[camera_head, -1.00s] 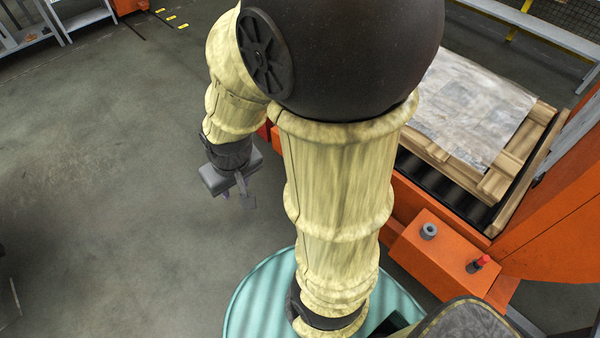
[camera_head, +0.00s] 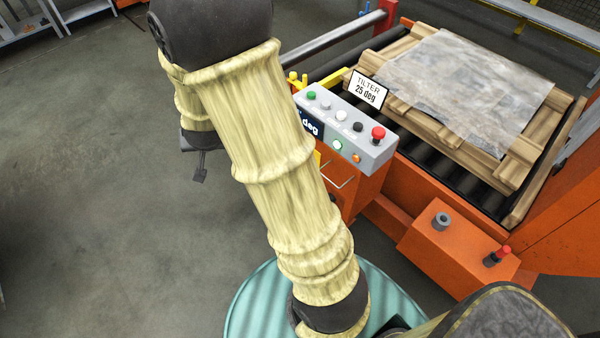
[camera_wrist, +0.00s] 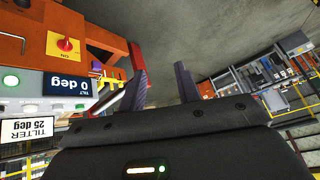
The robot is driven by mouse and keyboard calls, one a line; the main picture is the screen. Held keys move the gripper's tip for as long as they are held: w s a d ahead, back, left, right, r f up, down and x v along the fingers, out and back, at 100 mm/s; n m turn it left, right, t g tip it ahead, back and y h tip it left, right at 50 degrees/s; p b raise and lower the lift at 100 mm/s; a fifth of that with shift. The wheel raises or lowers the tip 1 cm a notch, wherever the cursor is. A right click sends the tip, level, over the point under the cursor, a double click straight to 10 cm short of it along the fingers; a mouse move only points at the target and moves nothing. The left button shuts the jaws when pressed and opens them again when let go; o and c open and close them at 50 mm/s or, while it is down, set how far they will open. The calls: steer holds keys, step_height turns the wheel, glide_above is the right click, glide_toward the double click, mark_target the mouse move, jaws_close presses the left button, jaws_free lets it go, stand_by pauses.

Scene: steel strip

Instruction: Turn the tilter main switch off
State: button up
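The tilter main switch (camera_wrist: 66,44) is a red rotary knob on a yellow plate, at the upper left of the wrist view, with an "ON" label beside it. It sits on an orange cabinet face next to the "0 deg" tilt display (camera_wrist: 68,84). My gripper (camera_wrist: 160,82) is open and empty, its fingers to the right of the switch and apart from it. In the head view my gripper (camera_head: 200,168) hangs left of the control box (camera_head: 372,157), partly behind my arm. My arm hides most of the cabinet's front there.
The box top carries several buttons, including a red mushroom button (camera_head: 378,133), and a "TILTER 25 deg" sign (camera_head: 367,90). A wrapped pallet load (camera_head: 460,85) lies on rollers behind. A low orange box (camera_head: 460,250) stands at right. Floor at left (camera_head: 80,200) is clear.

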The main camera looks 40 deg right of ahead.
steer(key=w+d+f+m+h+b, duration=0.35)
steer(key=d+f+b, duration=0.2)
steer(key=f, duration=0.45)
steer(key=w+d+f+m+h+b, duration=0.3)
steer(key=w+d+f+h+b, duration=0.15)
steer(key=f+b, duration=0.4)
steer(key=s+d+f+m+g+h+b, duration=0.2)
steer(key=s+f+g+h+b, duration=0.1)
steer(key=f, duration=0.5)
steer(key=s+d+f+m+g+h+b, duration=0.2)
steer(key=s+f+m+h+b, duration=0.1)
steer(key=f+h+b, duration=0.2)
step_height(320, 180, down, 3)
steer(key=shift+s+r+g+h+b, duration=0.1)
steer(key=shift+s+g+h+b, duration=0.25)
steer(key=shift+b, duration=0.65)
steer(key=shift+d, duration=0.1)
steer(key=w+d+b, duration=0.1)
steer(key=d+b, duration=0.3)
steer(key=d, duration=1.3)
steer(key=shift+w, duration=0.15)
steer(key=shift+d, duration=0.1)
steer(key=shift+c, duration=0.2)
